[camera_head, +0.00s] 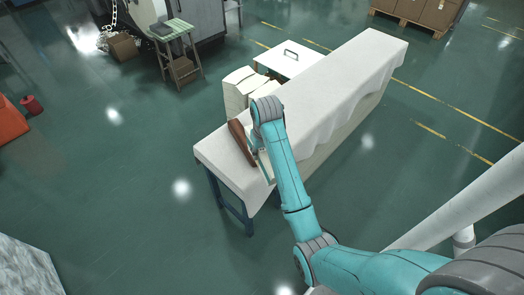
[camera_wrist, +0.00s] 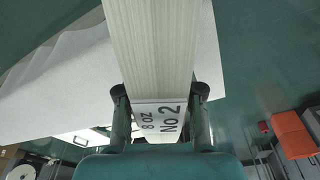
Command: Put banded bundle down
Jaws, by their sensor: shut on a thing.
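The banded bundle (camera_wrist: 160,45) is a thick stack of pale sheets with edges showing as fine lines. Its white label band (camera_wrist: 160,118) reads "8 oz No 2". In the wrist view my gripper (camera_wrist: 160,93) has one finger on each side of the bundle, shut on it near the label. In the head view my gripper (camera_head: 257,147) is at the near left end of the cloth-covered table (camera_head: 340,75). My arm hides most of the bundle there, and I cannot tell whether it touches the cloth.
A brown bar (camera_head: 241,141) lies along the table end beside my gripper. Pale stacks (camera_head: 241,86) stand behind the table, next to a white surface with a handle (camera_head: 290,57). The far length of the cloth is bare. An orange object (camera_head: 10,121) is at far left.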

